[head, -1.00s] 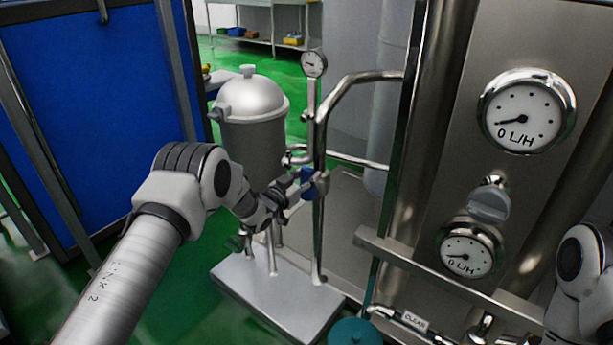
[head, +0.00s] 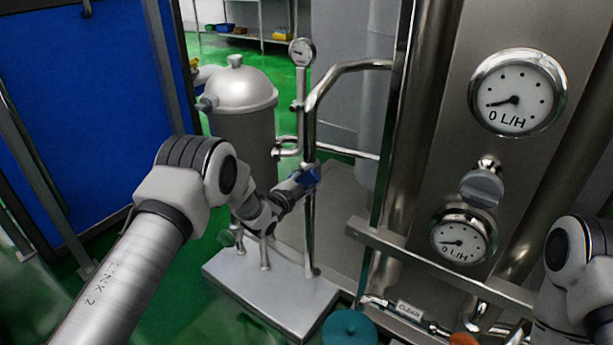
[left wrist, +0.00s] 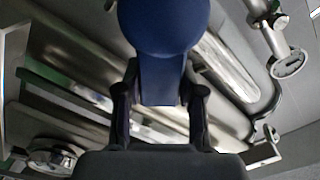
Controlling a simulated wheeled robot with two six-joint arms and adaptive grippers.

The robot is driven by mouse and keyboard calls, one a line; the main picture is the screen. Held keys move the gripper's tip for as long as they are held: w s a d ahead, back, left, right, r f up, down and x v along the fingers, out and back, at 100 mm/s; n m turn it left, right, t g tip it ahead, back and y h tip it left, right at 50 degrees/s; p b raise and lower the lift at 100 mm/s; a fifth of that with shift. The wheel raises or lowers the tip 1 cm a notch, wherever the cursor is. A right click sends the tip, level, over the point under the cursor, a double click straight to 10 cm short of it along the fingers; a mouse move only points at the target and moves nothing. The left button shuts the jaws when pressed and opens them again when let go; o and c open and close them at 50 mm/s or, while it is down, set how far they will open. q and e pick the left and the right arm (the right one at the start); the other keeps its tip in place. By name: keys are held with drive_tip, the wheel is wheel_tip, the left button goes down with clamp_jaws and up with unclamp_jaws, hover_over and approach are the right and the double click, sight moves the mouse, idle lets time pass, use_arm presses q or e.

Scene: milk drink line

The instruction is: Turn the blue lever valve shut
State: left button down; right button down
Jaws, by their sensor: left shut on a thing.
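The blue lever valve (head: 308,178) sits on the upright steel pipe beside the grey filter vessel. My left gripper (head: 293,187) reaches it from the left and is shut on its blue lever. In the left wrist view the blue lever (left wrist: 160,75) stands between the two dark fingers of the left gripper (left wrist: 160,108), with a rounded blue end toward the top. The gripper hides part of the valve in the head view, so the lever's exact angle is hard to tell. A link of my right arm shows at the right edge, but its gripper is out of view.
The grey vessel (head: 242,120) stands close behind my left arm on a metal base plate (head: 270,295). A small gauge (head: 302,52) tops the pipe. A steel panel with flow dials (head: 517,92) fills the right. A blue panel (head: 85,110) stands at the left.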

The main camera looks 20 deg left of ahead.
use_arm(q)
drive_tip(key=f+m+b, duration=0.1)
drive_tip(key=m, duration=0.1)
drive_tip(key=d+f+m+b, duration=0.1)
drive_tip(key=m, duration=0.1)
drive_tip(key=shift+s+f, duration=0.15)
drive_tip(key=shift+s, duration=0.05)
drive_tip(key=shift+d+f+m+b, duration=0.1)
drive_tip(key=shift+f+m+b, duration=0.3)
drive_tip(key=shift+m, duration=0.55)
drive_tip(key=shift+d+f+m+b, duration=0.1)
drive_tip(key=shift+f+m+b, duration=0.2)
drive_tip(key=shift+m, duration=0.65)
drive_tip(key=shift+f, duration=0.1)
drive_tip(key=c, duration=0.7)
unclamp_jaws()
drive_tip(key=v, duration=1.2)
